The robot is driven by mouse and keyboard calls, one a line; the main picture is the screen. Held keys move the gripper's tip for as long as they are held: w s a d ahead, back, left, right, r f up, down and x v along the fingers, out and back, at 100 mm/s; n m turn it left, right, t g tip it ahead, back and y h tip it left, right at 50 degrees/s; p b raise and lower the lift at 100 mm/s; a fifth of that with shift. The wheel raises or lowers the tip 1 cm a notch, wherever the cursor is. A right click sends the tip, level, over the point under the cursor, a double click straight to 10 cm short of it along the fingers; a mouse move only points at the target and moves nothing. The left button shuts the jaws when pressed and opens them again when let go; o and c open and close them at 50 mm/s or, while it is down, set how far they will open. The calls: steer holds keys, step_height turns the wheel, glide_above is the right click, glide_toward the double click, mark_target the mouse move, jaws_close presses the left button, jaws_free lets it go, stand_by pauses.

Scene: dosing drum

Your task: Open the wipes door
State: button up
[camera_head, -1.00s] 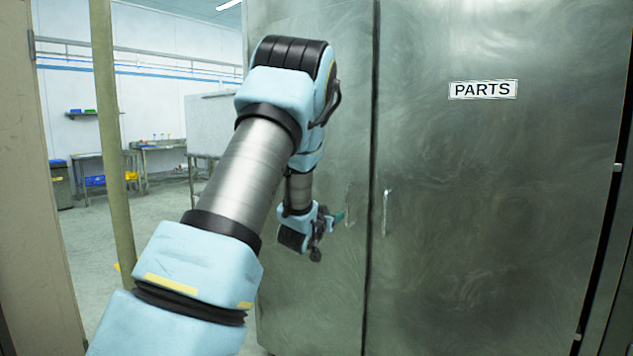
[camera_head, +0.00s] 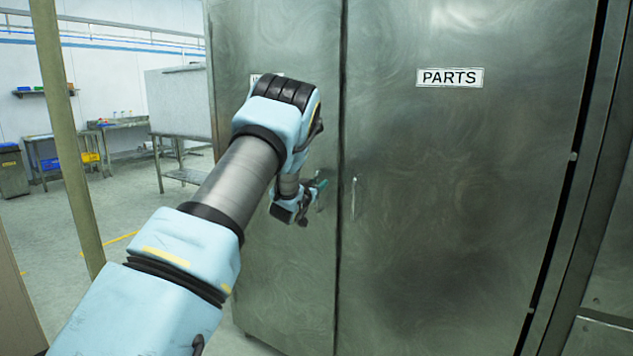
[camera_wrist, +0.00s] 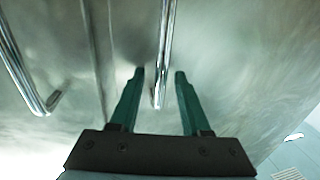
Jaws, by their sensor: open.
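A tall metal cabinet has two doors. The left door (camera_head: 290,270) has a label (camera_head: 258,76) mostly hidden behind my arm, so I cannot read it; it appears shut. Its vertical bar handle (camera_head: 320,197) is partly covered by my gripper (camera_head: 318,186). In the wrist view my gripper (camera_wrist: 159,72) is open, with its green fingers on either side of a metal bar handle (camera_wrist: 163,60). The handle's end lies between the fingers, and I cannot tell whether they touch it.
The right door (camera_head: 450,220) is labelled PARTS and has its own handle (camera_head: 353,198); the second handle also shows at the left of the wrist view (camera_wrist: 22,70). A post (camera_head: 65,140) stands at the left, with open floor and work tables (camera_head: 60,140) beyond.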

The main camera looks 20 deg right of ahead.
steer(key=shift+w, duration=0.1)
steer(key=shift+c, duration=0.3)
jaws_close()
stand_by(1.1)
